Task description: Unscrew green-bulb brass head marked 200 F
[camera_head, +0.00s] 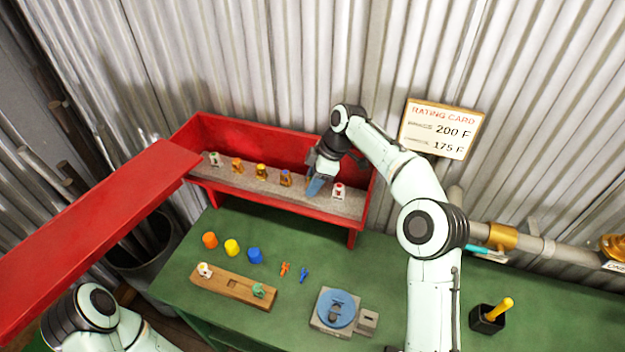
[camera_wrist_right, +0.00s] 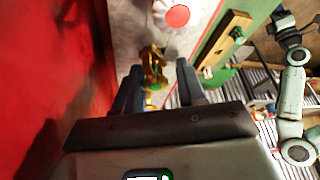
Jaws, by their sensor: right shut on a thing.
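A red bin holds a grey strip (camera_head: 225,174) with a row of small heads standing in it. My right gripper (camera_head: 317,187) is down at the right part of this row, between the blue-topped brass head (camera_head: 285,178) and the red-and-white head (camera_head: 338,191). In the right wrist view, my right gripper (camera_wrist_right: 160,88) is shut on a brass head (camera_wrist_right: 153,62), which shows between the fingers with a bit of green below it. Its marking cannot be read. The red-and-white head (camera_wrist_right: 177,15) stands just beyond. My left gripper is out of view.
A rating card (camera_head: 441,129) hangs on the corrugated wall. The green table (camera_head: 400,255) bears coloured caps (camera_head: 232,247), a wooden block (camera_head: 232,286) with two heads, a blue round plate (camera_head: 336,308) and a black cup (camera_head: 487,319). A red lid (camera_head: 95,235) juts out left.

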